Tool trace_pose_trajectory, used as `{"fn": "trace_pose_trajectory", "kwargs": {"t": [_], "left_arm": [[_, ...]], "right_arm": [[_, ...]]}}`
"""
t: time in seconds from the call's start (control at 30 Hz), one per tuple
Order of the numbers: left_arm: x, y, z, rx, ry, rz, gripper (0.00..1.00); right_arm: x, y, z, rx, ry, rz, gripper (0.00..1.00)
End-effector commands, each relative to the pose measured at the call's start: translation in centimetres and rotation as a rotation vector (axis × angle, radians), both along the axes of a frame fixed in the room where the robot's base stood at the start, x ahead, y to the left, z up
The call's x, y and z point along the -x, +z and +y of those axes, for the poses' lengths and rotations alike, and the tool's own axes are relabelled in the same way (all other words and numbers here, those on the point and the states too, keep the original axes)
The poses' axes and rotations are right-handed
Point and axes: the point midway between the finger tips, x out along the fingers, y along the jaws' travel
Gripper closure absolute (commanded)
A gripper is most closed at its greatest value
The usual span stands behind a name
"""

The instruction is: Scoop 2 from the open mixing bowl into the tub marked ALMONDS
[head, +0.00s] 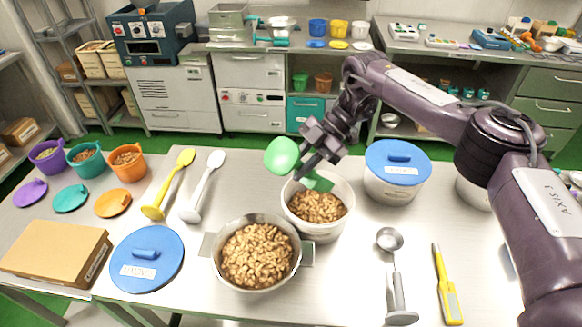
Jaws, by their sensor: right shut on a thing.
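My right gripper (318,152) is shut on a green scoop (283,156), above the back part of an open white tub (316,232). The scoop's rounded head is to the left of the gripper, and a green part shows just below the gripper. Whether the scoop holds anything cannot be seen. The white tub contains brown nut pieces; no readable label shows on it. The open steel mixing bowl (300,277) stands in front and to the left, also filled with brown nut pieces. My left gripper is not in view.
A labelled blue lid (150,272) lies left of the bowl. A blue-lidded tub (394,187) stands right. Yellow (167,184) and white (203,186) utensils, a steel scoop (398,290) and a yellow tool (446,285) lie on the table. Small coloured cups (127,171) stand far left.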

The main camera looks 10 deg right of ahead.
Motion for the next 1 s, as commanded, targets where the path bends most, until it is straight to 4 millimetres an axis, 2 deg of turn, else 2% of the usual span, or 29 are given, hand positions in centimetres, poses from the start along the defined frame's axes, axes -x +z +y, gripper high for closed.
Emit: {"fn": "trace_pose_trajectory", "kwargs": {"t": [0.13, 0.27, 0.33, 0.57, 0.6, 0.7, 1.0], "left_arm": [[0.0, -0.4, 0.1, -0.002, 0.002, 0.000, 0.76], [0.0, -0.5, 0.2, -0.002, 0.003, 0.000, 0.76], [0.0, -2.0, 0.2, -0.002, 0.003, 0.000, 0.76], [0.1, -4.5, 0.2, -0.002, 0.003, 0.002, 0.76], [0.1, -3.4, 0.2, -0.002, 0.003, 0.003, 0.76], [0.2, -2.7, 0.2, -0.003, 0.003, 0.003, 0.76], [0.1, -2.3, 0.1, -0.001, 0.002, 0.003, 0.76]], "right_arm": [[-0.1, 0.0, -0.3, -0.038, 0.010, 0.037, 1.00], [-0.7, 0.8, -1.0, -0.072, 0.003, 0.048, 1.00], [-0.9, 0.2, -1.1, -0.097, 0.003, 0.060, 1.00], [-1.3, 1.4, -2.0, -0.163, 0.004, 0.104, 1.00], [-1.5, 2.2, -2.3, -0.184, 0.000, 0.116, 1.00], [-1.8, 2.7, -2.6, -0.223, -0.003, 0.138, 1.00], [-1.9, 2.9, -3.1, -0.260, 0.002, 0.166, 1.00]]}}
